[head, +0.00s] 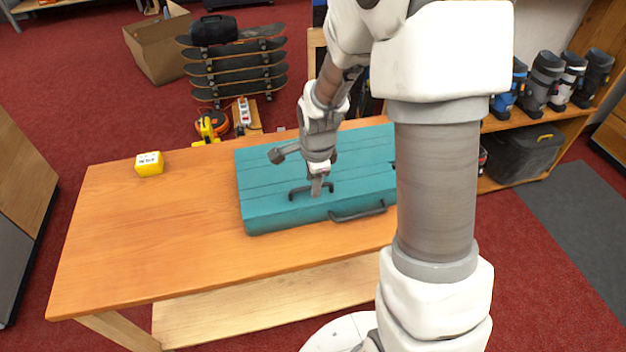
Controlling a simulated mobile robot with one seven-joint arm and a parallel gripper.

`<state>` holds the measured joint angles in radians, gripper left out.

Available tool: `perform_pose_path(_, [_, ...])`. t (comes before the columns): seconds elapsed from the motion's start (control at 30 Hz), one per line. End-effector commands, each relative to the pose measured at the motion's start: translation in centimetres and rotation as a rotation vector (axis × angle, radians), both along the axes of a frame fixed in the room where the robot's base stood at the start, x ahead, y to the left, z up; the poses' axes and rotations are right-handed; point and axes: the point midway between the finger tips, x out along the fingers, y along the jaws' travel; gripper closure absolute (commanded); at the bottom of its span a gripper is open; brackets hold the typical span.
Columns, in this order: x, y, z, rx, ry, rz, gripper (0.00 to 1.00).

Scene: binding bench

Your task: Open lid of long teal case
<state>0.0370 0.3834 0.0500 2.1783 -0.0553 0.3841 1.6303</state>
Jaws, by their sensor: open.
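The long teal case (265,205) lies flat on the wooden bench, and its lid looks shut. A dark handle (297,191) sits on the lid near the front, and another dark handle (358,213) is on the front side. My gripper (317,188) points down over the lid at the first handle, open. I cannot tell whether its fingers are around the handle or just touching it. My arm hides the right end of the case.
The wooden bench (150,235) is clear to the left of the case, except for a small yellow box (149,163) near its back edge. Behind the bench stand a rack of skateboards (235,75) and a cardboard box (160,50). A shelf with boots (545,75) is at the right.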

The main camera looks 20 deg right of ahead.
Motion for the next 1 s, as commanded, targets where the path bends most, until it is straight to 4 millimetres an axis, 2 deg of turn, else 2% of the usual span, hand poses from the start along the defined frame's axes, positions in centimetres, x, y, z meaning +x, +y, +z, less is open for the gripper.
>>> perform_pose_path(0.07, [0.0,0.0,0.02,0.0,0.0,0.0,0.57])
perform_pose_path(0.3, [-0.01,0.0,0.03,0.0,0.0,0.0,1.0])
perform_pose_path(1.0, [0.0,0.0,0.05,0.0,0.0,0.0,1.0])
